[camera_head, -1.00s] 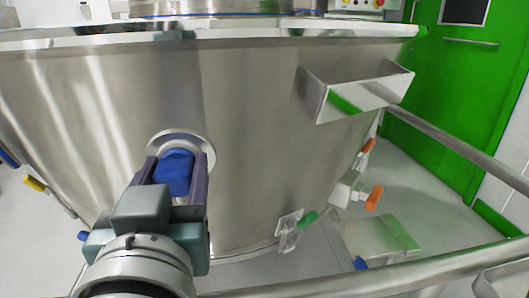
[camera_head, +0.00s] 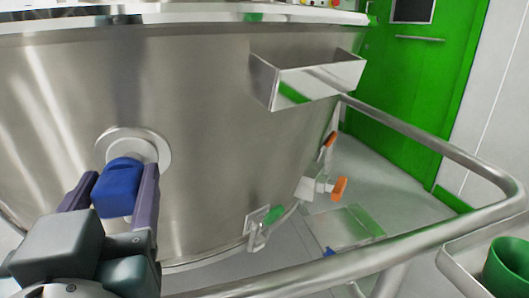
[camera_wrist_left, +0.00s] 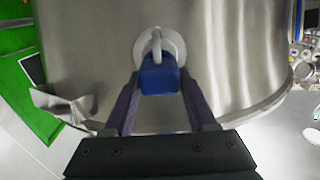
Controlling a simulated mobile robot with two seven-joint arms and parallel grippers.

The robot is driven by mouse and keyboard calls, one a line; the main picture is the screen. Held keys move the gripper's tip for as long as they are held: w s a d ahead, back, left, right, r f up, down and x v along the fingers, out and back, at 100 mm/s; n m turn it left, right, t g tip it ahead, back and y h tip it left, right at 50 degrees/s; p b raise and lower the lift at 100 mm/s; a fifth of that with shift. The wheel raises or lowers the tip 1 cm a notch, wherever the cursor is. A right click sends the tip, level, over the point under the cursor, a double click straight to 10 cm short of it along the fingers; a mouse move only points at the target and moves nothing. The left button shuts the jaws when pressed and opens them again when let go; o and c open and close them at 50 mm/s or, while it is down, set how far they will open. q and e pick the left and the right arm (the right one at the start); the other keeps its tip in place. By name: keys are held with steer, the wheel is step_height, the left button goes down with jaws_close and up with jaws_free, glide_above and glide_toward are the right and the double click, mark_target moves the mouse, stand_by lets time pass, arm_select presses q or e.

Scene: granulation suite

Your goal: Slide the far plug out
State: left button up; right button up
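The blue plug (camera_head: 118,188) stands out in front of the round pale flange (camera_head: 157,150) on the side of the large steel vessel. My left gripper (camera_head: 119,188) has one purple finger on each side of the plug and appears closed on it. In the left wrist view the plug (camera_wrist_left: 160,77) sits between the fingertips, below the flange (camera_wrist_left: 178,45). A pale neck shows between flange and plug there. I cannot tell whether the plug's inner end is clear of the port. My right gripper is not in view.
A steel box-like ledge (camera_head: 310,80) juts from the vessel (camera_head: 210,120). Valves with orange and green handles (camera_head: 340,188) sit lower right. A steel rail (camera_head: 420,135) curves round the right side. A green cup (camera_head: 507,268) stands in a tray at lower right.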

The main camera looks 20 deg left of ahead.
arm_select(q)
steer(key=o, duration=0.3)
steer(key=shift+o, duration=0.2)
steer(key=v, duration=1)
steer(key=shift+b, duration=0.45)
